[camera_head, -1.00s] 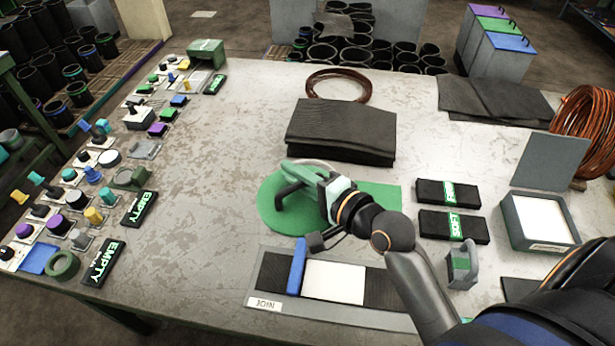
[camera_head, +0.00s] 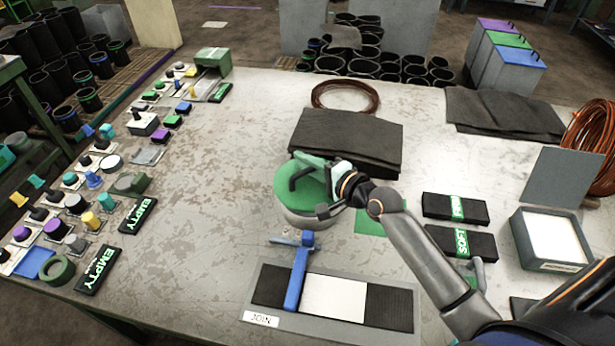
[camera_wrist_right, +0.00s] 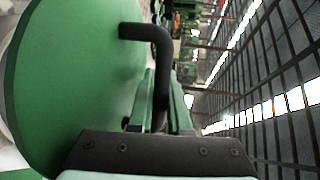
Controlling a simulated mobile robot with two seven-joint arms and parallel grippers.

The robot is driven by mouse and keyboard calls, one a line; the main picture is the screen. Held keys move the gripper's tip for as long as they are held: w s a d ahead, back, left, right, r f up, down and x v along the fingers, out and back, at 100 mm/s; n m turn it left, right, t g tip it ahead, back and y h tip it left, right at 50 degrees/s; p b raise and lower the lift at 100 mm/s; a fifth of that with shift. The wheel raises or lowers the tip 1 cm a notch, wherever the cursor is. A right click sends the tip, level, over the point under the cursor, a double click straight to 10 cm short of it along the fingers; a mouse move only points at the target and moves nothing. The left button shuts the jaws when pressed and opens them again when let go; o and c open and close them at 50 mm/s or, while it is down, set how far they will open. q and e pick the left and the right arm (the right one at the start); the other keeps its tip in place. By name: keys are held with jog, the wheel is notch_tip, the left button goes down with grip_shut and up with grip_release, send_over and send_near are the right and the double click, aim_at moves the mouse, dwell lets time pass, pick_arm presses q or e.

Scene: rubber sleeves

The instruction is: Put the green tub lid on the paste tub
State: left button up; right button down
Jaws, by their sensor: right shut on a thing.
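The green tub lid (camera_head: 286,190) is a round disc with a black bent handle (camera_head: 300,175). My right gripper (camera_head: 318,170) is shut on this handle. The lid is over the pale grey paste tub (camera_head: 303,219), whose side shows below the lid's near edge. I cannot tell whether the lid rests on the rim or hovers just above it. In the right wrist view the lid (camera_wrist_right: 70,80) fills the left side, and its handle (camera_wrist_right: 155,50) runs down between the fingers. My left gripper is not in view.
A flat green patch (camera_head: 370,224) lies right of the tub. Black sheets (camera_head: 347,138) are stacked behind it. A JOIN board (camera_head: 335,297) with a blue bar (camera_head: 298,275) lies in front. Black SOFT and FIRM blocks stand right. The table's left-centre is clear.

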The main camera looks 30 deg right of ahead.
jog(key=shift+w+d+f+b, duration=0.25)
jog(key=shift+w+d+f, duration=0.15)
jog(key=shift+f, duration=0.25)
jog(key=shift+w+d+f+b, duration=0.25)
jog(key=shift+w+f, duration=0.2)
jog(key=shift+f, duration=0.15)
jog(key=shift+w+d+f+b, duration=0.15)
jog(key=shift+f+b, duration=0.35)
jog(key=shift+f, duration=1.2)
jog(key=shift+f, duration=0.2)
jog(key=c, duration=0.9)
grip_release()
jog(key=shift+o, duration=0.2)
